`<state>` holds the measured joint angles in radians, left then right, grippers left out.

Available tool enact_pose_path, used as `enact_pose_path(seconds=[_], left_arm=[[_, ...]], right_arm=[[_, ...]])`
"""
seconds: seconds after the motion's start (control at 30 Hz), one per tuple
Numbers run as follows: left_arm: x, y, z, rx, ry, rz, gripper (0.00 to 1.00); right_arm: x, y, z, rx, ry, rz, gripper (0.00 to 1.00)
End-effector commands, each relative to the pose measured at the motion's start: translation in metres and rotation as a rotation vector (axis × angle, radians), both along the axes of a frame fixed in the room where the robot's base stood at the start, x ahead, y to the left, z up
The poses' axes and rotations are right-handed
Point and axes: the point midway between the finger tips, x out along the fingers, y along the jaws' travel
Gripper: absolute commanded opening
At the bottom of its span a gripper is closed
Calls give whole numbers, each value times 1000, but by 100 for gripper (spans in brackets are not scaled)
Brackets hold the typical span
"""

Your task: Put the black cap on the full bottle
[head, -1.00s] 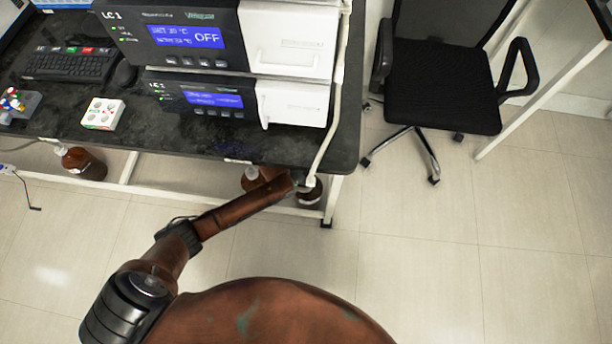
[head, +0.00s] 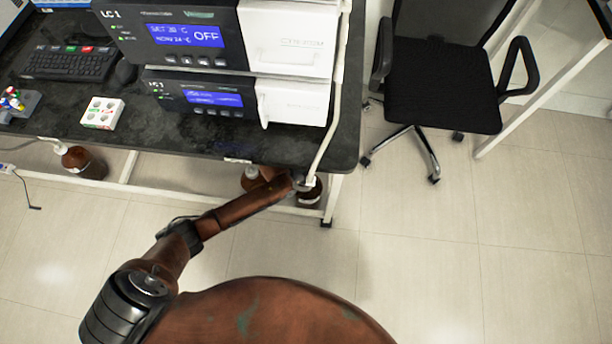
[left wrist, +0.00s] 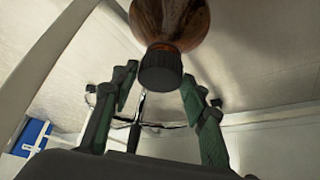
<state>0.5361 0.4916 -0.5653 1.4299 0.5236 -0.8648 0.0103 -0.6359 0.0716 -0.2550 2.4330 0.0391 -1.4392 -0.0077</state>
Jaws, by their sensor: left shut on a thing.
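The black cap (left wrist: 160,70) is a ribbed cylinder in the left wrist view. It is at the neck of a brown bottle (left wrist: 172,20), in line with it; I cannot tell how firmly it is seated. In the head view my left arm reaches to the bench's front right corner, beside a brown bottle (head: 309,194) low under the edge. The gripper itself is mostly hidden there. My right gripper is not in view.
More brown bottles stand under the black bench (head: 200,140), one at the middle (head: 251,178) and one at the left (head: 84,163). A white tube (head: 325,145) hangs beside the bench leg. A black chair (head: 440,90) stands right. Floor in front is clear.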

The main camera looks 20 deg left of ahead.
Motion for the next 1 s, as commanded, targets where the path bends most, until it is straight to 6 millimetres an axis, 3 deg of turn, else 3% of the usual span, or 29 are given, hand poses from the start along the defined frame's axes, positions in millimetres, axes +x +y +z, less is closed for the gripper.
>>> enact_pose_path(seconds=[0.87,0.9,1.0], left_arm=[[0,0,-8,0,0,0,30],[0,0,-8,0,0,0,42],[0,0,-8,0,0,0,49]], right_arm=[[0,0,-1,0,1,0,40],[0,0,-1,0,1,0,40],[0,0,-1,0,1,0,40]])
